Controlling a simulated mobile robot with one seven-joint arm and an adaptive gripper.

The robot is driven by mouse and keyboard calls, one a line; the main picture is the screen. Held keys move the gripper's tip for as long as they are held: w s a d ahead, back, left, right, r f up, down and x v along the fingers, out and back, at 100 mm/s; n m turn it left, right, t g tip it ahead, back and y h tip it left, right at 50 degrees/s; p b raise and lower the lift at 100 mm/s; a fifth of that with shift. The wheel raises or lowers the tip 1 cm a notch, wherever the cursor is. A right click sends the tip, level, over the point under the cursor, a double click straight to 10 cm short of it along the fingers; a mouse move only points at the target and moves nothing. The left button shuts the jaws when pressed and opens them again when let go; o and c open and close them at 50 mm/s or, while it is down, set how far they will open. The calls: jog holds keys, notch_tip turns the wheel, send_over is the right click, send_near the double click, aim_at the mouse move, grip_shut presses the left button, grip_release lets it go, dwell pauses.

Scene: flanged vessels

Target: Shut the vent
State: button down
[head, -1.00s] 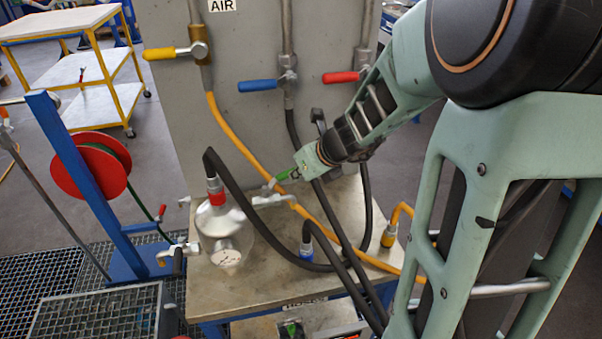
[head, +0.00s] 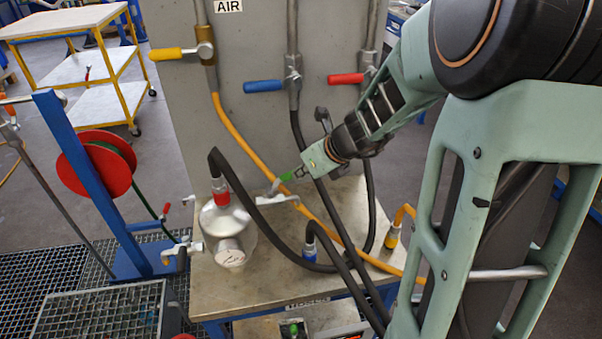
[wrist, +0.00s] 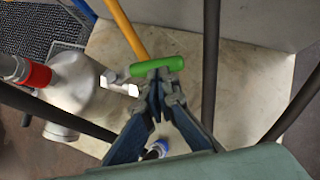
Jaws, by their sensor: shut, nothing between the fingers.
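The silver vessel (head: 228,232) stands on the bench, with a red-collared black hose on top. A thin outlet pipe (head: 280,200) sticks out at its right. A green-handled lever (head: 286,176) sits above this outlet; I take it for the vent handle. In the wrist view the green handle (wrist: 158,66) lies crosswise just past my fingertips. My gripper (wrist: 157,88) is shut and empty, its tips against or very close to the handle; I cannot tell if they touch. In the head view my gripper (head: 302,170) comes in from the upper right. The valve body is partly hidden.
Black hoses (head: 345,225) and a yellow hose (head: 240,142) run close around my gripper. A grey panel behind carries yellow (head: 168,54), blue (head: 264,86) and red (head: 346,79) valve handles. The bench top (head: 245,290) is clear at the front.

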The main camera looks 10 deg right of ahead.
jog(key=shift+w+n, duration=0.2)
jog(key=shift+n, duration=0.1)
jog(key=w+n+g+y+p, duration=0.1)
jog(key=n+p, duration=0.1)
jog(key=w+n+g+y+p, duration=0.1)
jog(key=w+n, duration=0.1)
jog(key=shift+a+r+n+y+p, duration=0.15)
jog(key=shift+a+n+y+p, duration=0.15)
jog(key=shift+a+y+p, duration=0.1)
jog(key=shift+w+a+n+g+y+p, duration=0.6)
jog(key=shift+w+a+n+g+p, duration=1.05)
jog(key=shift+n, duration=0.65)
jog(key=shift+w+a, duration=0.15)
jog(key=shift+a, duration=0.05)
